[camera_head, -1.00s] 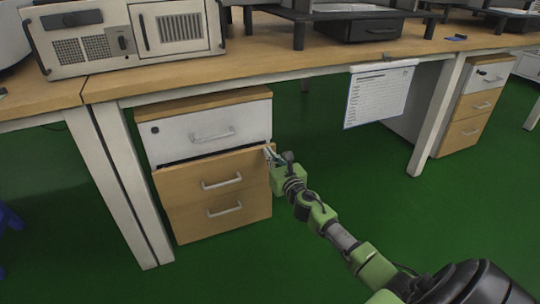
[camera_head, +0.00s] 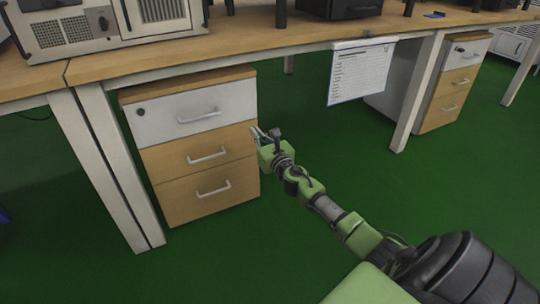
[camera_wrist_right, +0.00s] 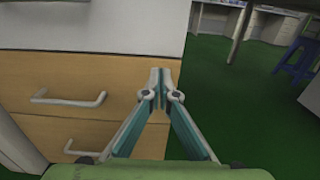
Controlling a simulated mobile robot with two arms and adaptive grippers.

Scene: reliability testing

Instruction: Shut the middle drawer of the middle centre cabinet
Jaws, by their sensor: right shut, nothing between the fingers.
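The middle centre cabinet (camera_head: 165,83) stands under the desk, with a white top drawer (camera_head: 192,112) and two wooden drawers. Its middle drawer (camera_head: 165,159) now sits flush with the drawers above and below. The middle drawer also shows in the right wrist view (camera_wrist_right: 100,72), with its handle (camera_wrist_right: 68,99) at left. My right gripper (camera_head: 258,132) is at the right edge of the middle drawer's front. In the right wrist view my right gripper (camera_wrist_right: 161,80) has its fingertips together, with nothing between them. Contact with the drawer front cannot be told. My left gripper is not in view.
Desk legs (camera_head: 95,170) stand just left of the cabinet. A paper sheet (camera_head: 360,72) hangs from the desk edge. Another drawer cabinet (camera_head: 452,83) stands at the right. Green floor (camera_head: 315,145) is open between them. A blue stool (camera_wrist_right: 298,58) shows in the right wrist view.

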